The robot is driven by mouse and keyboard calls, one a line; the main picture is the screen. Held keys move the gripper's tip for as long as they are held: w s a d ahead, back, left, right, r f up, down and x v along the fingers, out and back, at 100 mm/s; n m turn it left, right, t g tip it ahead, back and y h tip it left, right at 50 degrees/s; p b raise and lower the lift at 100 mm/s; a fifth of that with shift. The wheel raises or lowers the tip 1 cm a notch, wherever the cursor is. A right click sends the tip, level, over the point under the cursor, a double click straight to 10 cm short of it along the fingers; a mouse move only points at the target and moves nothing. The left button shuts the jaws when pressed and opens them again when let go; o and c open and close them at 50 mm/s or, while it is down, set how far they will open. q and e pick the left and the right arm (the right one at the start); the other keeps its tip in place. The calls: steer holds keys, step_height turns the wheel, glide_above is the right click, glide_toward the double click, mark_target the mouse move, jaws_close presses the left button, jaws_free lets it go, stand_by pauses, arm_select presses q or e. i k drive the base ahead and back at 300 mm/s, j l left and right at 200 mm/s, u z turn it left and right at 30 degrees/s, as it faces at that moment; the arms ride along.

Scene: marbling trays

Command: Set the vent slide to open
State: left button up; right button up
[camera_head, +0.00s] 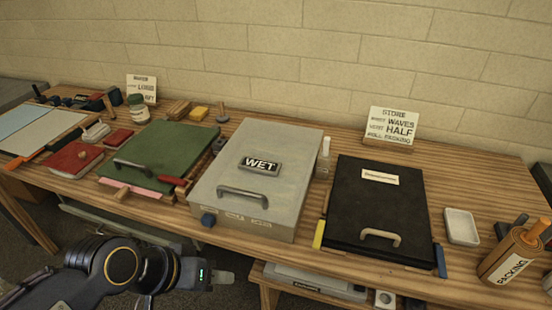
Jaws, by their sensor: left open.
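A grey lidded box (290,150) with a "WET" plate (260,165) and a bar handle stands mid-bench. Its front face has a blue knob (208,219) at the left end and small pale labels beside it. This may be the vent slide, but its setting is too small to read. My left gripper (222,277) is in front of the bench, below and apart from the blue knob. It is open and empty, pointing right. My right gripper is out of view.
A black lidded box (372,215) stands to the right, with a sign (391,125) behind it. A white dish (461,227) and a "PACKING" container (510,258) are further right. A green board (165,150), a red book (74,160) and tools crowd the left. A lower shelf (275,284) juts out below.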

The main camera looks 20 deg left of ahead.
mark_target(208, 221)
steer(key=u, duration=1.3)
